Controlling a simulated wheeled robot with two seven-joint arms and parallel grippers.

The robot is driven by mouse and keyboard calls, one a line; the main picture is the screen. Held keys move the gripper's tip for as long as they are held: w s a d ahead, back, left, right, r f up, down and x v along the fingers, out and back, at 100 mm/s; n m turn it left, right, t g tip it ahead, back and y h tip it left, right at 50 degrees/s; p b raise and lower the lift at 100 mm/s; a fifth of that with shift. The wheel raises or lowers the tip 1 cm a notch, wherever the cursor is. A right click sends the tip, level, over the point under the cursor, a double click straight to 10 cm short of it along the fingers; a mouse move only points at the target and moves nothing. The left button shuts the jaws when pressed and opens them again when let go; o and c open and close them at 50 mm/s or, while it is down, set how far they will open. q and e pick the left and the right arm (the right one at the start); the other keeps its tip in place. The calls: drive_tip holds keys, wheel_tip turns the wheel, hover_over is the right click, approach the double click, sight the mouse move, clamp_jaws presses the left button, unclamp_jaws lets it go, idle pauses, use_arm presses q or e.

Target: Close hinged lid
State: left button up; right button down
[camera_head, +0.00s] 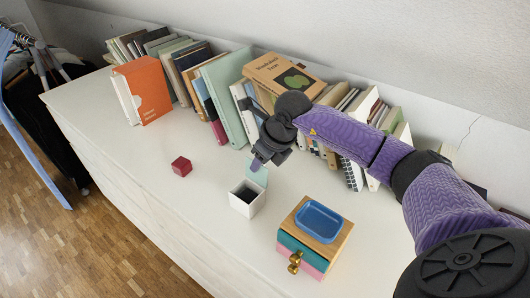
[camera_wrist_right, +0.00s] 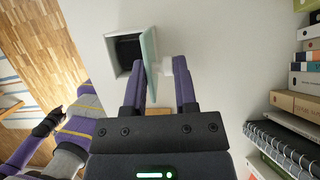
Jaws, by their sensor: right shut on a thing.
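A small white box (camera_head: 243,207) stands on the white cabinet top, its dark inside showing. Its mint-green hinged lid (camera_head: 257,174) stands up, open, at the box's far side. In the right wrist view the box (camera_wrist_right: 112,50) is at the upper left and the lid (camera_wrist_right: 149,48) shows nearly edge-on.
A small drawer chest (camera_head: 290,246) with a blue tray (camera_head: 319,221) on top stands right of the box. A dark red cube (camera_head: 181,166) lies to the left. Books (camera_head: 228,97) line the wall behind. The cabinet top left of the box is mostly clear.

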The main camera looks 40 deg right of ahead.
drive_tip(key=shift+s+a+r+h+p, duration=0.1)
drive_tip(key=shift+a+r+h+p, duration=0.15)
drive_tip(key=shift+a+h+p, duration=0.35)
drive_tip(key=shift+s+a+f+n+t+h, duration=0.1)
drive_tip(key=shift+a+n+t+h, duration=0.25)
drive_tip(key=shift+h, duration=0.35)
use_arm(q)
drive_tip(key=shift+w+d+r, duration=0.7)
drive_tip(key=shift+w, duration=0.25)
use_arm(e)
drive_tip(key=shift+s+a+f+t+h, duration=0.1)
drive_tip(key=shift+a+t+h, duration=0.2)
drive_tip(key=shift+h, duration=0.5)
use_arm(q)
drive_tip(key=shift+s, duration=0.15)
use_arm(e)
drive_tip(key=c, duration=0.6)
unclamp_jaws()
use_arm(q)
drive_tip(key=shift+s+a, duration=0.1)
drive_tip(key=shift+s, duration=0.15)
use_arm(e)
drive_tip(key=shift+o, duration=0.6)
